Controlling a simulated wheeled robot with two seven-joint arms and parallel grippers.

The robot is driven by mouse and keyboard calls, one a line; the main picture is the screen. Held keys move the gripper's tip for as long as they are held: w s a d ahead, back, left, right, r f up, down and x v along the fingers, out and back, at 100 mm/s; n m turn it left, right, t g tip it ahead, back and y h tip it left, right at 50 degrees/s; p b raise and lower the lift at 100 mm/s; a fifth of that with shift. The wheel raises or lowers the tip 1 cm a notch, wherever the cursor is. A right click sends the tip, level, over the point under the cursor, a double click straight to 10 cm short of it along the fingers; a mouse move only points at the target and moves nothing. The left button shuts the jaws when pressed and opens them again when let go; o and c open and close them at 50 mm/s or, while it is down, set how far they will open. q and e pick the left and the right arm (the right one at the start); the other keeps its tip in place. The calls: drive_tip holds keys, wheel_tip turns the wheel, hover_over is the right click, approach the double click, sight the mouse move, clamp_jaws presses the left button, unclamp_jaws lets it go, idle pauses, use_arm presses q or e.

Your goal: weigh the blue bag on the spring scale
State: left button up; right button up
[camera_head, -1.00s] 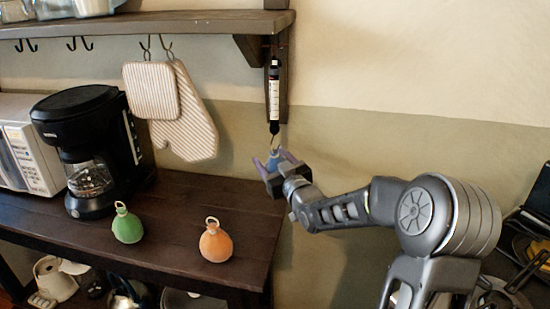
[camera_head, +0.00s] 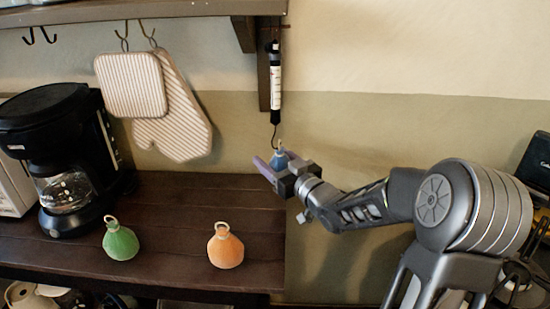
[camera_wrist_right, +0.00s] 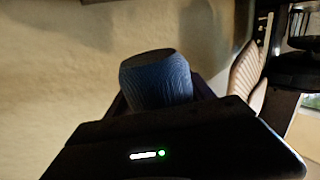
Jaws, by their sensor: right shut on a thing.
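The spring scale (camera_head: 275,78) hangs upright from the shelf bracket, with its hook (camera_head: 275,140) at the lower end. My right gripper (camera_head: 273,166) is shut on the blue bag (camera_head: 281,160), just below the hook. The bag's ring and the hook overlap in the head view; I cannot tell whether they are linked. In the right wrist view the blue bag (camera_wrist_right: 157,80) sits between the fingers, and the scale is not clearly seen. My left gripper is not in view.
A green bag (camera_head: 121,242) and an orange bag (camera_head: 226,248) stand on the dark counter (camera_head: 180,200). A coffee maker (camera_head: 62,150) is at the left. Striped oven mitts (camera_head: 172,120) hang from hooks left of the scale. The wall right of the scale is bare.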

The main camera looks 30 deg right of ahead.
sight(286, 155)
drive_tip(key=shift+w+a+r, duration=0.1)
drive_tip(key=shift+a+r, duration=0.05)
drive_tip(key=shift+a, duration=0.45)
drive_tip(key=shift+s+d+r+n+g+p, duration=0.1)
drive_tip(key=shift+s+d+n+g+p, duration=0.25)
drive_tip(key=shift+p, duration=0.6)
drive_tip(key=shift+s+d+n+g+p, duration=0.15)
drive_tip(key=shift+d+n+g+p, duration=0.4)
drive_tip(key=shift+p, duration=0.4)
drive_tip(key=shift+s+d+n+g+h+p, duration=0.35)
drive_tip(key=shift+d+n+g+p, duration=0.25)
drive_tip(key=shift+n+p, duration=0.45)
drive_tip(key=shift+s+d+r+p, duration=0.35)
drive_tip(key=shift+r+p, duration=0.2)
drive_tip(key=shift+p, duration=0.4)
drive_tip(key=shift+s+d+p, duration=0.7)
drive_tip(key=shift+s+d, duration=0.2)
drive_tip(key=shift+d, duration=0.3)
drive_tip(key=shift+s+d+p, duration=0.65)
drive_tip(key=shift+s+d, duration=0.25)
drive_tip(key=shift+d, duration=0.25)
drive_tip(key=shift+f, duration=0.1)
clamp_jaws()
